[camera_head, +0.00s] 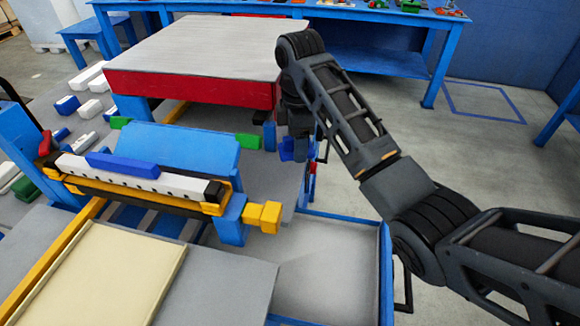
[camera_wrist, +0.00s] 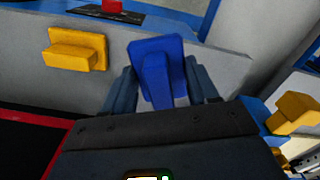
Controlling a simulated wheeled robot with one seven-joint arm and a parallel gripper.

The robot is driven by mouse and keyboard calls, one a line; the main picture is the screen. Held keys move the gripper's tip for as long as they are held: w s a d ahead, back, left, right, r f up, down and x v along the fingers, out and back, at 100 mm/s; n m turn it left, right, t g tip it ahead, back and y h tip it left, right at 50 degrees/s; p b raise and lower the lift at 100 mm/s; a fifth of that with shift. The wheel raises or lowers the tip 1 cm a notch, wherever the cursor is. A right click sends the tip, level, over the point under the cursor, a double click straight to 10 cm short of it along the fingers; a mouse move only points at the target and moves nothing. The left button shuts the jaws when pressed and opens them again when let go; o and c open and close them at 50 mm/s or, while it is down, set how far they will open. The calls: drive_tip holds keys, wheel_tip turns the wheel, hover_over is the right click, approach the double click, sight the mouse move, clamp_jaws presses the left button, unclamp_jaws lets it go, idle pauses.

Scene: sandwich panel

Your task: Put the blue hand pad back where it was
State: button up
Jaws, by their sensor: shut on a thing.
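The blue hand pad (camera_wrist: 157,72) is held between the two fingers of my gripper (camera_wrist: 163,88) in the wrist view. Its broad flat face shows, and the fingers press on it from both sides. In the head view the blue pad (camera_head: 287,149) shows small beneath my wrist, and my gripper (camera_head: 295,148) hangs at the right end of the machine, just past the red-edged table. The fingertips are partly hidden in the head view. I cannot tell whether the pad touches anything besides the fingers.
A red-edged table (camera_head: 190,84) stands left of my arm. A machine with a blue bar (camera_head: 125,164) and yellow block (camera_head: 262,216) is in front. A yellow block (camera_wrist: 76,50) is on a grey panel at left in the wrist view. Clear floor (camera_head: 420,130) lies right.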

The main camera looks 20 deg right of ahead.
sight(290, 168)
drive_tip(key=shift+w+a+f+b, duration=0.3)
drive_tip(key=shift+w+a+f, duration=0.15)
drive_tip(key=shift+a+f, duration=0.2)
drive_tip(key=shift+a+f+p, duration=0.1)
drive_tip(key=shift+f+p, duration=0.25)
drive_tip(key=shift+f, duration=1.55)
drive_tip(key=shift+f, duration=0.1)
drive_tip(key=o, duration=1.2)
wheel_tip(290, 168, up, 12)
drive_tip(key=p, duration=0.5)
